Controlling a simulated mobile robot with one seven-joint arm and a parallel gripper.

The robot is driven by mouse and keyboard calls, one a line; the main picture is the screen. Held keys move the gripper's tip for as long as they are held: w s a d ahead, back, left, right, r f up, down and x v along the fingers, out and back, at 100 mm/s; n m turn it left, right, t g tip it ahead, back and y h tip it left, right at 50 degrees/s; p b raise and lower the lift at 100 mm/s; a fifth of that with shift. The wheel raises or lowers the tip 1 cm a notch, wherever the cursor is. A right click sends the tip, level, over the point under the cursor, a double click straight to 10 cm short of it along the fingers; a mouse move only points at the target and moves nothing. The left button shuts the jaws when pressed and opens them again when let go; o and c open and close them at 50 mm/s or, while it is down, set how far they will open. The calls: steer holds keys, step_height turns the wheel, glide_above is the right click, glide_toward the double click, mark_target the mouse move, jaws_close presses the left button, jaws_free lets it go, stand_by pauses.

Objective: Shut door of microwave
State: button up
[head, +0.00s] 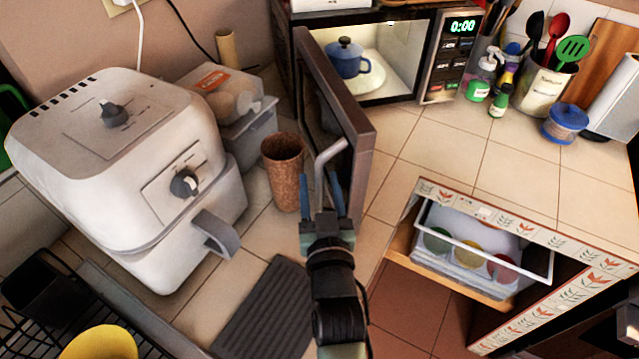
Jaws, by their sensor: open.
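The microwave (447,58) stands at the back of the tiled counter, its inside lit and its display reading 0:00. Its door (352,108) is wide open and juts toward me from the left side of the opening. A blue lidded pot (346,60) sits inside on a light plate. My gripper (320,185) is open at the left side of the door, near its handle (328,158). The blue-tipped fingers are apart. I cannot tell whether they touch the door or handle.
A white air fryer (110,150) and a brown cup (284,170) stand left of my gripper. A dark ridged mat (262,312) lies below. An open drawer (470,262) is at the lower right. Utensils and bottles stand right of the microwave. Counter right of the door is clear.

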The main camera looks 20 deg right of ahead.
jaws_close()
stand_by(1.4)
